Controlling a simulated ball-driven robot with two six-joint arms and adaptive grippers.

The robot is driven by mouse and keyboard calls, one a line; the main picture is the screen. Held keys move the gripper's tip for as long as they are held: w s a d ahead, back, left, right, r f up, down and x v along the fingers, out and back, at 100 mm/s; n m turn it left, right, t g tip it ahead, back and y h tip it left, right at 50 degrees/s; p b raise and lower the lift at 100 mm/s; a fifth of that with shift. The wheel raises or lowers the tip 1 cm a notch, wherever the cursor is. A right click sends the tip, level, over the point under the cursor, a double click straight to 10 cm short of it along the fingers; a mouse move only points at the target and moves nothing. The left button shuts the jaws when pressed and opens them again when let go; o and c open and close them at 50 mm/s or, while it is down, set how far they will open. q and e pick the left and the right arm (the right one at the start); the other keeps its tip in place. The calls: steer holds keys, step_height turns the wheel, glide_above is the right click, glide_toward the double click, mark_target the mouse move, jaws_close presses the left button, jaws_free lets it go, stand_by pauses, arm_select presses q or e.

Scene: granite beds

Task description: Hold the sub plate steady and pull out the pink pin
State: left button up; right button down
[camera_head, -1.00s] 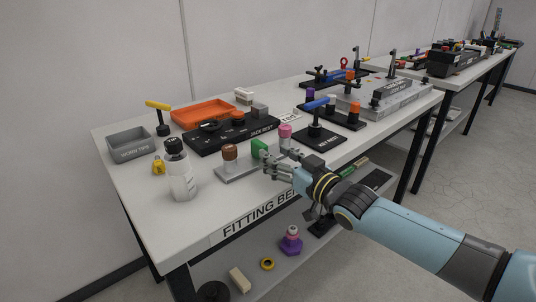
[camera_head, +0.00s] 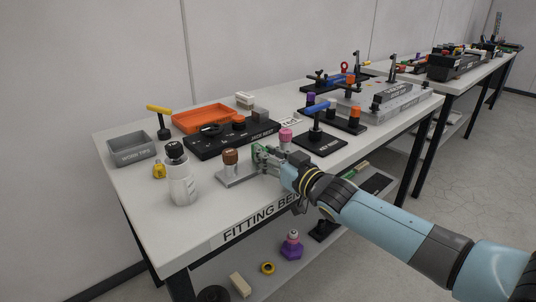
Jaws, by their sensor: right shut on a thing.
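The sub plate is the low grey plate (camera_head: 234,178) near the bench's front edge. A brown-topped pin (camera_head: 230,157) stands upright on its left part. The pink pin (camera_head: 285,134) stands upright with a grey stem behind and right of my gripper; whether its foot is on the plate is hidden. My right gripper (camera_head: 265,157) is shut on the green block (camera_head: 259,149) at the middle of the plate, and its fingers cover most of the block. My left gripper is out of view.
A black jack-rest block (camera_head: 205,146) and orange tray (camera_head: 200,118) lie behind. A black base with a blue-handled clamp (camera_head: 318,146) stands right of the pink pin. The front-left bench top (camera_head: 150,205) is clear.

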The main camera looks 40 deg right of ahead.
steer(key=c, duration=1.1)
jaws_free()
steer(key=shift+o, duration=0.2)
steer(key=shift+s, duration=0.1)
steer(key=s, duration=1.2)
steer(key=shift+d, duration=0.25)
